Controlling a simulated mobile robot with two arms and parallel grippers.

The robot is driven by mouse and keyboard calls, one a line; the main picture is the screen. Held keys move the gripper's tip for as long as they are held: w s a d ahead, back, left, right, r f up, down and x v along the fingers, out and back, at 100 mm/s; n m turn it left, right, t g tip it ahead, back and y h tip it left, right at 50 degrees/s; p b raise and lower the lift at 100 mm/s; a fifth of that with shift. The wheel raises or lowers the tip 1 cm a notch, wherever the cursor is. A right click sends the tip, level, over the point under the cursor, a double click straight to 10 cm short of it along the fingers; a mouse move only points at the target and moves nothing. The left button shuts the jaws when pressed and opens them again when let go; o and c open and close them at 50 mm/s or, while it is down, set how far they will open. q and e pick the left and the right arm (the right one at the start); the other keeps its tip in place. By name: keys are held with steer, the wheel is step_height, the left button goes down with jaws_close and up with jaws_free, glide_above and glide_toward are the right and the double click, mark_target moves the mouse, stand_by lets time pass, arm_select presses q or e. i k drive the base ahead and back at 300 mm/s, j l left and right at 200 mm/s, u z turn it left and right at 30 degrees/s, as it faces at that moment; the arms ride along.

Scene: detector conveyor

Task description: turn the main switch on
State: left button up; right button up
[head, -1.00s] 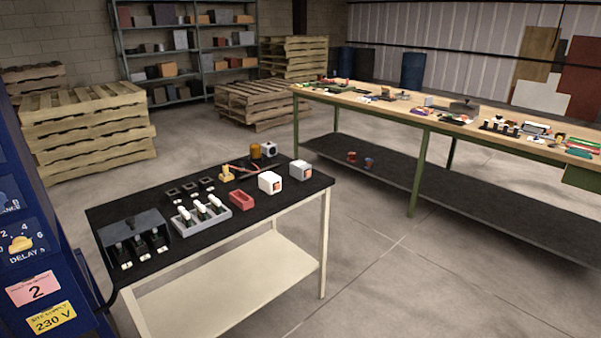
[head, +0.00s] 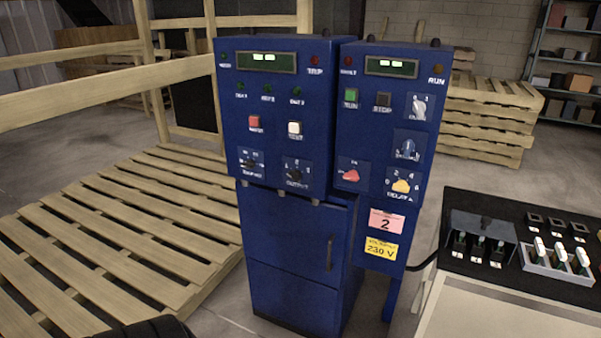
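A blue control cabinet with two front panels stands in the middle of the head view. A red rotary knob (head: 350,176) sits low on the right panel (head: 376,120); it looks like the main switch, but the label above it is too small to read and its setting is unclear. The right panel also has a green button (head: 351,95), a dark button (head: 383,100), a white knob (head: 418,105), a blue knob (head: 408,149) and a yellow knob (head: 401,186). Both displays are lit. Neither of my grippers is in view.
The left panel (head: 270,110) carries a red button, a white button and two dark knobs. Pallets (head: 120,225) lie left of the cabinet. A black-topped table (head: 455,262) with switch parts stands close on the right, joined by a black cable. Shelves stand behind.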

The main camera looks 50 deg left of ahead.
mark_target(352, 175)
steer(key=u, duration=1.3)
